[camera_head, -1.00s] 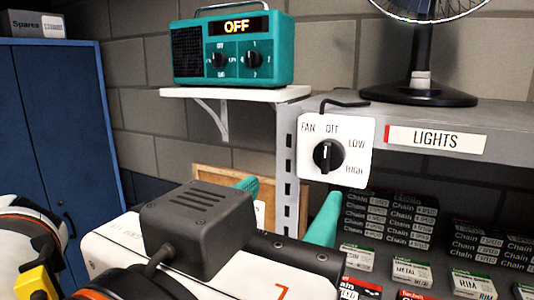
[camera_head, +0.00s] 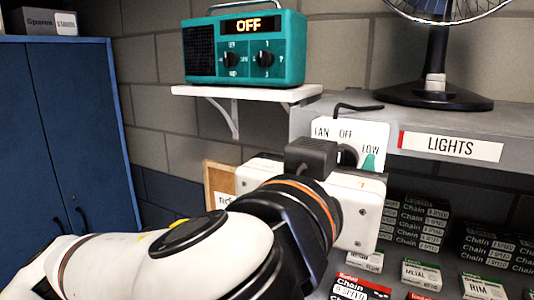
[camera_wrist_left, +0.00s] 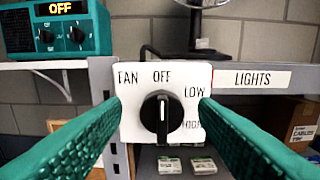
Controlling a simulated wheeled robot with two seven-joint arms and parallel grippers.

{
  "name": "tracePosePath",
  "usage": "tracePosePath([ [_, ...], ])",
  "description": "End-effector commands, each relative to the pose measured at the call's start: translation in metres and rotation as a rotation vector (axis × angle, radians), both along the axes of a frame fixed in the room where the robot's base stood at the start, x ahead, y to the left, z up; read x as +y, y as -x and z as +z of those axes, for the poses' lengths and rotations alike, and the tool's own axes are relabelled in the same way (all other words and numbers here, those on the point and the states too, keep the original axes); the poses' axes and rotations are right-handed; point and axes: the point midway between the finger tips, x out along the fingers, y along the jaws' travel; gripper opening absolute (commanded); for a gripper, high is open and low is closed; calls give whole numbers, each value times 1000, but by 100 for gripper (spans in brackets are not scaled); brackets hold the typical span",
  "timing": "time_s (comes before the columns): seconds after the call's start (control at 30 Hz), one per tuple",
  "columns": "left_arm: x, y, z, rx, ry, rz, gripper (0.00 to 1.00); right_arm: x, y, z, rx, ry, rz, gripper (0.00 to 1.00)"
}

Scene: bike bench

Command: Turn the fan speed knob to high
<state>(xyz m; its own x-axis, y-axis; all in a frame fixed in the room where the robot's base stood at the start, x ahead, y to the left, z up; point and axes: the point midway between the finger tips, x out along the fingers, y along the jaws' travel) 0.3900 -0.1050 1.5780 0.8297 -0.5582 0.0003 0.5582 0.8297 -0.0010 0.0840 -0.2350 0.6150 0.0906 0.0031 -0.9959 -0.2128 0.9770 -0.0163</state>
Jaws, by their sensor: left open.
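The fan speed knob (camera_wrist_left: 160,112) is a round black dial on a white panel (camera_wrist_left: 140,77) marked FAN, OFF, LOW and HIGH. In the left wrist view its white pointer line is upright, toward OFF. My left gripper (camera_wrist_left: 160,99) is open, with one teal finger on each side of the knob. Clear gaps show between the fingers and the knob in that view. In the head view my left gripper (camera_head: 347,162) is in front of the panel (camera_head: 378,130) and hides the lower part of it and most of the knob (camera_head: 347,155). My right gripper is not in view.
The panel hangs on the front of a grey shelf (camera_head: 462,118) with a LIGHTS label (camera_head: 450,146). A fan (camera_head: 433,85) stands on the shelf. A teal radio (camera_head: 245,50) reading OFF sits on a white ledge at left. Small boxes (camera_head: 420,222) fill the lower shelf.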

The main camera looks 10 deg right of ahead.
Motion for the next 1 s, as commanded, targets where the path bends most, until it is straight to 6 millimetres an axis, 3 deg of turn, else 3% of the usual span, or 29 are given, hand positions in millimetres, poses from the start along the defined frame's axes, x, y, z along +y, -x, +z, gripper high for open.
tracePosePath([
  [0.37,-5,-7,-1,0,0,0,54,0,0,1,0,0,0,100],
  [0.47,-5,-7,-1,0,0,0,43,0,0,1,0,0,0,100],
  [0.67,-4,-7,0,0,0,0,10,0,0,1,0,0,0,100],
  [1.0,-5,-7,-2,-26,-38,0,10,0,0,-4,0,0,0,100],
])
